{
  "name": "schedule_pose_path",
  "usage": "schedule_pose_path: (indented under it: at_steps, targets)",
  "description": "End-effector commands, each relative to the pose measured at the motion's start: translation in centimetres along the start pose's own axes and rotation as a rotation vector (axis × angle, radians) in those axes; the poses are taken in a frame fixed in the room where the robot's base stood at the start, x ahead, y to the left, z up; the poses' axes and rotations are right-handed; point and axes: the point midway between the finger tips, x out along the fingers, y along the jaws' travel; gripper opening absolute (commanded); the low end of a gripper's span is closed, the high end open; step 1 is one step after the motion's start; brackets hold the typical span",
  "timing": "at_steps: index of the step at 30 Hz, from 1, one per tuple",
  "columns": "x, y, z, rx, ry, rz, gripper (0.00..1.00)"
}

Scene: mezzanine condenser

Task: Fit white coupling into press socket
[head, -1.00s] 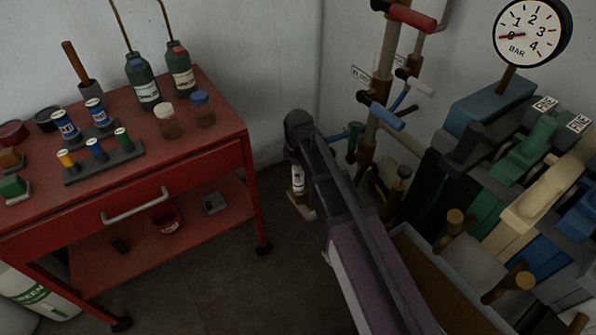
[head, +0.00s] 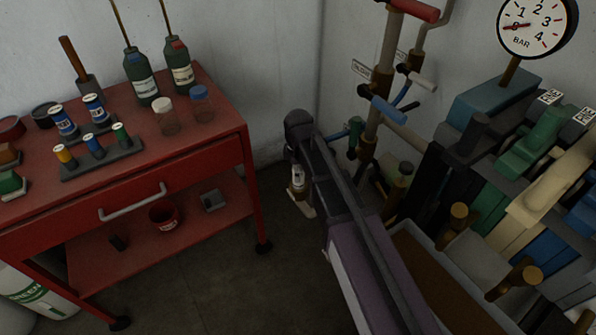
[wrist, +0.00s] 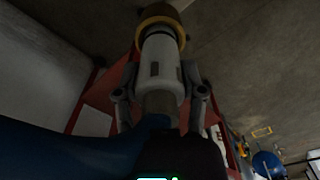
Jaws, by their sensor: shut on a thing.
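My gripper (wrist: 160,84) is shut around a pale cylindrical piece, with one finger on each side. This piece looks like the white coupling (wrist: 160,60). It has slots in its side and a dark brown end with a yellow ring. In the head view my gripper (head: 299,182) hangs at the end of my arm, in the gap between the red cart and the pipework. There the held piece is small, dim and partly hidden by my arm. I cannot pick out the press socket with certainty in either view.
The red cart (head: 190,165) at left carries bottles, jars and small coloured cylinders in racks. Pipework with red and blue handles (head: 388,112) stands right of my arm. A pressure gauge (head: 537,27) and a bank of coloured levers (head: 540,195) fill the right. Floor by the cart is clear.

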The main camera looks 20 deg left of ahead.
Motion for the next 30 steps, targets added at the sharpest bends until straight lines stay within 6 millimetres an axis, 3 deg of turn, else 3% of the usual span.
schedule_pose_path:
  at_steps: [7,8,12,30]
  targets:
    - [0.52,0.0,0.0,0.0,0.0,0.0,0.0]
    - [0.49,0.0,0.0,0.0,0.0,0.0,0.56]
    - [0.42,0.0,0.0,0.0,0.0,0.0,0.93]
    - [0.02,-0.01,-0.01,0.0,0.0,0.0,0.93]
